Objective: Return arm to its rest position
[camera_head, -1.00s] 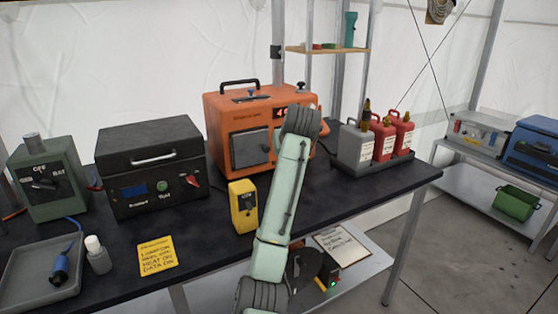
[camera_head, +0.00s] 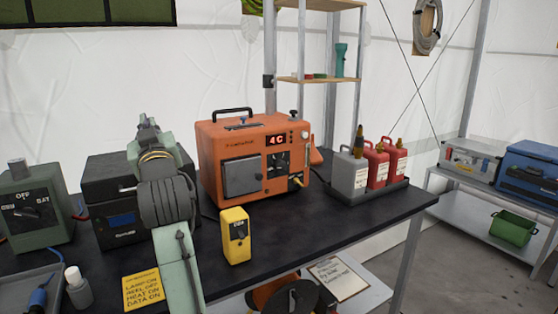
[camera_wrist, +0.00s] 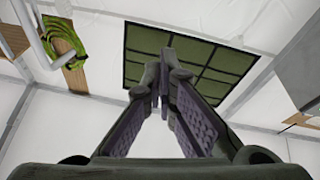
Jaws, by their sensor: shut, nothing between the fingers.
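My arm (camera_head: 180,265) rises from the bottom of the head view, left of centre, and bends above the bench. Its upper part stands in front of the black box (camera_head: 110,215) and hides much of it. In the wrist view my gripper (camera_wrist: 162,80) has its fingers converging and shut, with nothing between them. It points up toward the tent wall and a dark green gridded panel (camera_wrist: 185,62). No object is in contact with the fingers.
The black bench (camera_head: 330,235) bears an orange device (camera_head: 225,150) reading "4C", a yellow meter (camera_head: 236,236), a grey-green switch box (camera_head: 30,215), a yellow note (camera_head: 142,291) and jerrycans (camera_head: 376,166). A shelf post stands behind. The bench's front right is clear.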

